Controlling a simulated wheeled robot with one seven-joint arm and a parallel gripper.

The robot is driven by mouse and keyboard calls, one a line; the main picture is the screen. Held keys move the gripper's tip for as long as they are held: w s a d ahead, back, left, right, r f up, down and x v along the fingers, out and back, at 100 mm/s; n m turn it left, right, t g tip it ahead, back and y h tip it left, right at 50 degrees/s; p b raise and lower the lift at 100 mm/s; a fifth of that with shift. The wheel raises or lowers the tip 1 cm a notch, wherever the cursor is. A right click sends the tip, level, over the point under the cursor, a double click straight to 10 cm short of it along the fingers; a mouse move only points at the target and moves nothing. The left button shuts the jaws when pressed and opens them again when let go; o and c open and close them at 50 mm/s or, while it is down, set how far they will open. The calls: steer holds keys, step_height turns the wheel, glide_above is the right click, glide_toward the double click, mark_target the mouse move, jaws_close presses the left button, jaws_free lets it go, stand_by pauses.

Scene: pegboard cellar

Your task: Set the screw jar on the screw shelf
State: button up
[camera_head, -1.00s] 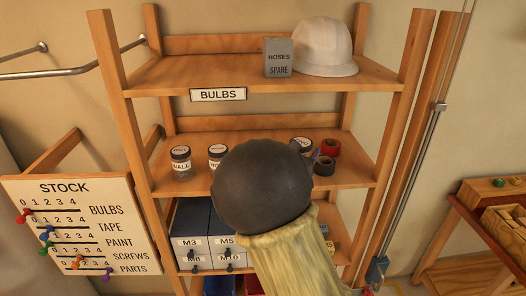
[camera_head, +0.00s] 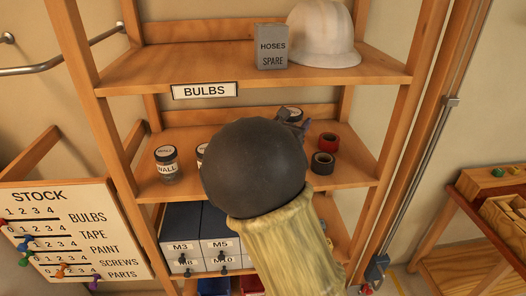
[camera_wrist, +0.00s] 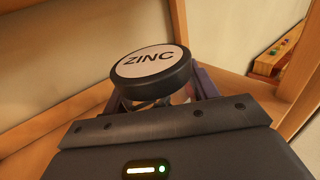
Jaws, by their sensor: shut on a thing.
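My gripper (camera_wrist: 160,98) is shut on a clear jar (camera_wrist: 180,97) with a dark-rimmed lid reading ZINC. In the head view the same jar's lid (camera_head: 294,112) shows behind my dark wrist joint, beside one finger of my gripper (camera_head: 302,124); the rest is hidden. The jar appears to be at or above the middle shelf (camera_head: 350,177); I cannot tell if it touches. On that shelf, a jar labelled WALL (camera_head: 167,164) stands at the left. Another jar (camera_head: 201,155) is mostly hidden by my arm. No screw label shows on the shelves.
A red tape roll (camera_head: 328,140) and a dark one (camera_head: 322,163) lie right of my arm. Drawers marked M3 to M10 (camera_head: 200,235) sit below. The shelf above, labelled BULBS (camera_head: 205,90), holds a grey box (camera_head: 271,48) and white helmet (camera_head: 324,35).

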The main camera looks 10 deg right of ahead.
steer(key=shift+w+f+p, duration=0.1)
steer(key=shift+f+p, duration=0.8)
steer(key=shift+f, duration=1.9)
step_height(320, 180, down, 3)
steer(key=shift+f+p, duration=0.15)
steer(key=shift+p, duration=0.7)
steer(key=shift+f, duration=0.4)
steer(key=shift+f, duration=0.2)
steer(key=o, duration=1.2)
steer(key=shift+r, duration=0.1)
